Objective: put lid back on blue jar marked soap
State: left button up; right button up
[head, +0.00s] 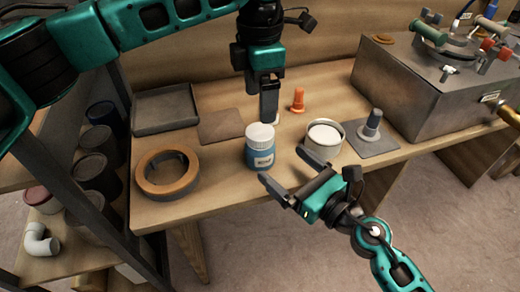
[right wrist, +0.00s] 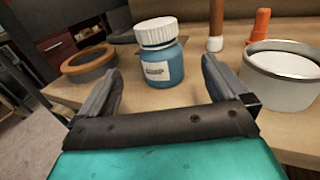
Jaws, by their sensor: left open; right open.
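The blue jar (head: 260,158) stands upright near the front middle of the bench, with a white label whose letters are too blurred to read surely. A white ribbed lid (head: 260,133) sits on its top; jar (right wrist: 163,66) and lid (right wrist: 156,32) also show in the right wrist view. I cannot tell whether the lid is screwed tight. My left gripper (head: 268,118) points down just behind and above the lid, seen edge-on, open. My right gripper (head: 284,172) is open and empty in front of the jar; its fingers (right wrist: 160,80) frame the jar without touching it.
An orange-brown ring-shaped container (head: 166,190) stands left and a white-filled tub (head: 322,140) right. An orange cone-like piece (head: 298,101) stands behind. A grey tray (head: 166,127) and a flat brown square (head: 221,125) lie back left. A grey box (head: 430,95) is at right.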

aim_at(268, 152)
jog(key=x, duration=0.9)
jog(key=shift+a, duration=0.15)
